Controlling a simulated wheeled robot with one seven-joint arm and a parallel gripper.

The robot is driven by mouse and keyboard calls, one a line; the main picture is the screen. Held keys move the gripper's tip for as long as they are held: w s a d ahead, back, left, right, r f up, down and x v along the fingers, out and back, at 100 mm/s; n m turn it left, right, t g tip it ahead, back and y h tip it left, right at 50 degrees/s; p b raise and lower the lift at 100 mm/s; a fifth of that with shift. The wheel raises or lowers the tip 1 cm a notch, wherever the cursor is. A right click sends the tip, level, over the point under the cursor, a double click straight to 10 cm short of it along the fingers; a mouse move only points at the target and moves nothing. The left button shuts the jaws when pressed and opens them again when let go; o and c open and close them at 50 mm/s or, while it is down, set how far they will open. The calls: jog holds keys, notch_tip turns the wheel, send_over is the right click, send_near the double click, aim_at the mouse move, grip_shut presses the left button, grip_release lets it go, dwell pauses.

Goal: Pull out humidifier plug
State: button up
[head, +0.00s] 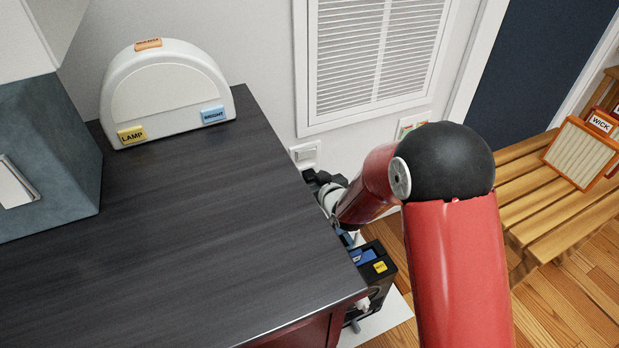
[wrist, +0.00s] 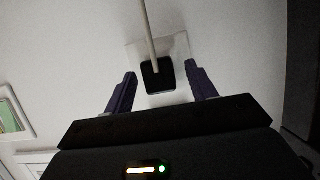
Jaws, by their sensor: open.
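In the wrist view a black plug (wrist: 158,80) sits on a pale wall plate (wrist: 181,50), with a light cord (wrist: 148,30) running up the picture from it. My gripper (wrist: 163,84) is open, with one dark finger on each side of the plug. The fingers look apart from the plug, and I cannot tell the depth between them. In the head view my gripper (head: 318,180) is by the wall plate (head: 304,154) beyond the desk edge. The plug is hidden there. No humidifier can be made out for certain.
The dark desk (head: 190,220) stands left of my arm, with a white lamp (head: 168,92) on it. A black caddy (head: 377,272) is below the desk's right edge. A wooden bench (head: 545,215) with framed filters (head: 582,152) is at the right. A white vent (head: 372,55) is on the wall.

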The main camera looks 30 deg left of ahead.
jog(key=shift+b, duration=0.4)
grip_shut()
dwell(0.4)
jog(key=shift+d, duration=0.1)
jog(key=shift+s+d+b, duration=0.4)
jog(key=shift+s+d, duration=0.55)
jog(key=shift+d, duration=0.2)
jog(key=shift+s+d+b, duration=0.4)
jog(key=shift+s+d, duration=0.5)
jog(key=shift+d, duration=0.2)
